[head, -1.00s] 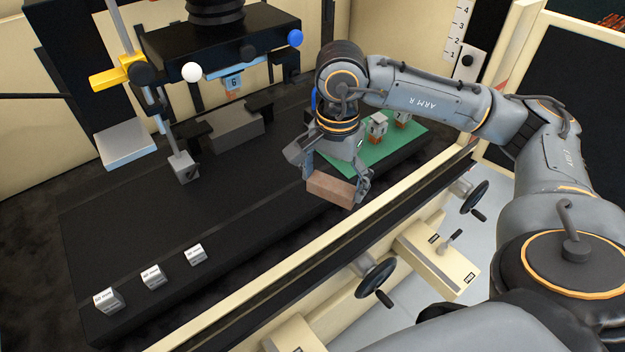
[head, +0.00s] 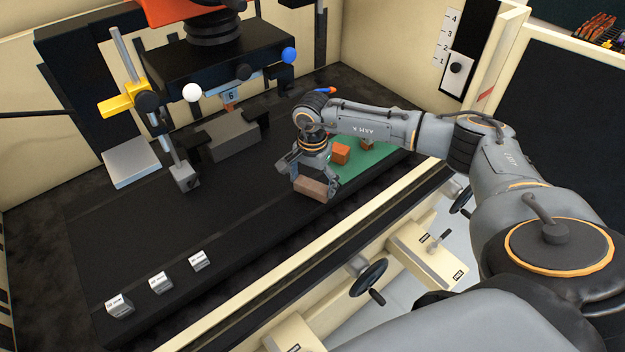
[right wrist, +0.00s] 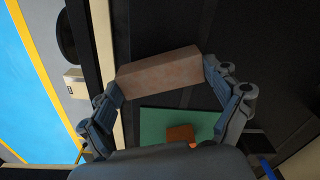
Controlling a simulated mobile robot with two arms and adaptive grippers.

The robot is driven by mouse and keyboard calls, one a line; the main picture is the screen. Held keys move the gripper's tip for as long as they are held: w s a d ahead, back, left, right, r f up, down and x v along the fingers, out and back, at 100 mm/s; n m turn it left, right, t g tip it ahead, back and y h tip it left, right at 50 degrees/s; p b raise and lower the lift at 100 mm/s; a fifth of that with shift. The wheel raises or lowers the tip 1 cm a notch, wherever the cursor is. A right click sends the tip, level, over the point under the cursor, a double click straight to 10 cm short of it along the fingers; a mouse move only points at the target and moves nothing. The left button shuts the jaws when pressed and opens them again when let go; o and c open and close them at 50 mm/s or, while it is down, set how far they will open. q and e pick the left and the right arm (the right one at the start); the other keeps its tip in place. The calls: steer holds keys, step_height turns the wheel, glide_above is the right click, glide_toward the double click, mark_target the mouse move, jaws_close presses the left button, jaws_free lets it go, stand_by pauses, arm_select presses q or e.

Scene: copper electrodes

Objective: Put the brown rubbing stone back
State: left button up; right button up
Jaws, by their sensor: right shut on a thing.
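The brown rubbing stone (head: 311,188) is a reddish-brown block held between the fingertips of my right gripper (head: 308,180). In the right wrist view the stone (right wrist: 160,73) spans between the two fingers, gripped at its ends. It is over the black table, near the front edge and beside the left end of the green mat (head: 378,160); I cannot tell whether it touches the table. My left gripper is not in the head view.
An orange block (head: 341,154) and another small piece (head: 367,144) are on the green mat. Several white labelled blocks (head: 160,282) line the table's front left. A grey vise-like block (head: 228,135) stands behind, under the machine head (head: 210,85). The middle of the black table (head: 190,215) is clear.

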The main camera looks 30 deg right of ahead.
mark_target(312, 184)
steer(key=shift+f, duration=0.5)
steer(key=o, duration=0.8)
steer(key=shift+o, duration=0.2)
steer(key=shift+r, duration=0.1)
steer(key=shift+r, duration=0.2)
step_height(312, 184, up, 12)
steer(key=b, duration=0.3)
steer(key=shift+b, duration=0.3)
